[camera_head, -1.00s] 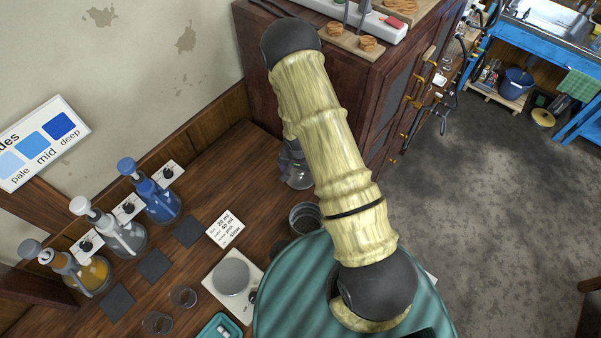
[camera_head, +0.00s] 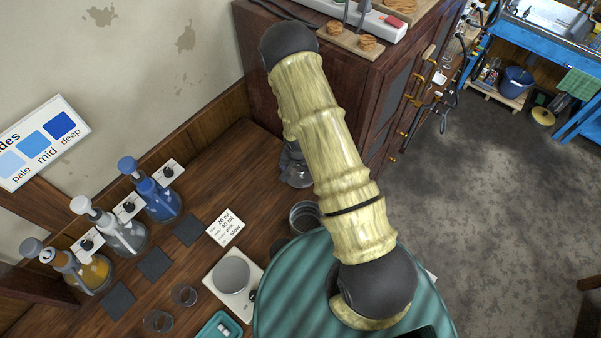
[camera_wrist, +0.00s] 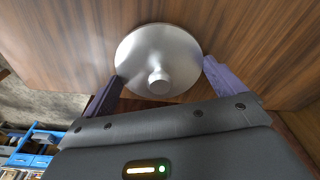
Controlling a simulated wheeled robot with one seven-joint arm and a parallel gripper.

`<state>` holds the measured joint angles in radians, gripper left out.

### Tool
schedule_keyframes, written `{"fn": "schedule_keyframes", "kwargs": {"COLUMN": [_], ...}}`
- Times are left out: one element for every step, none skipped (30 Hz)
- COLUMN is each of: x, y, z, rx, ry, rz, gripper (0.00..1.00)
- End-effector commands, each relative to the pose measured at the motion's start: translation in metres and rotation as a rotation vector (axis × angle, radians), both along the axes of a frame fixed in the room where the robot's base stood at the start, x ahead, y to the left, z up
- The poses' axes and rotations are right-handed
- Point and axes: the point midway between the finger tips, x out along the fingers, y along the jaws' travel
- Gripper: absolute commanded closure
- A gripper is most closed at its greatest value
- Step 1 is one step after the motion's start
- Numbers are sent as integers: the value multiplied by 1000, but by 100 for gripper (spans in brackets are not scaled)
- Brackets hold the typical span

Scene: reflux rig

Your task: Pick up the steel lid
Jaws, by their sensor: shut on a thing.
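The steel lid (camera_wrist: 172,50), a round silvery disc with a small knob (camera_wrist: 159,80), shows in the wrist view in front of a wooden surface. My gripper (camera_wrist: 163,69) has its two purple fingers at the lid's left and right edges and is shut on it. Whether the lid touches the wood or is clear of it, I cannot tell. In the head view my arm and the green ribbed surface hide the gripper and the lid.
A white plate device with a grey disc (camera_head: 231,274) stands on the wooden bench (camera_head: 205,262). A glass vessel (camera_head: 304,216) and a printed card (camera_head: 225,228) are nearby. Orange, clear and blue bottles (camera_head: 160,203) line the wall. A dark cabinet (camera_head: 345,95) stands behind my arm.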

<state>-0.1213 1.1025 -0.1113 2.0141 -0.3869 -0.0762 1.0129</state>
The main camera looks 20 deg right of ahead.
Motion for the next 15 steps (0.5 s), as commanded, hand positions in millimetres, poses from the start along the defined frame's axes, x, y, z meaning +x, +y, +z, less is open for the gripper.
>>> {"fn": "schedule_keyframes", "kwargs": {"x": [0,0,0,0,0,1,1,1,1,1,1,1,1,1,2], "y": [0,0,0,0,0,0,0,0,0,0,0,0,0,0,0], "z": [0,0,1,1,2,4,5,7,10,13,16,20,24,28,34], "rx": [0,0,0,0,0,0,1,1,1,0,1,1,2,1,1], "ry": [0,0,0,-1,-1,-1,-3,-3,-2,-1,-3,-4,-5,-4,-5], "rz": [0,0,0,0,0,0,-1,0,0,0,0,0,-1,-2,-2], "gripper": [29,29,29,29,29,29,29,29,29,29,29,29,29,29,29]}}
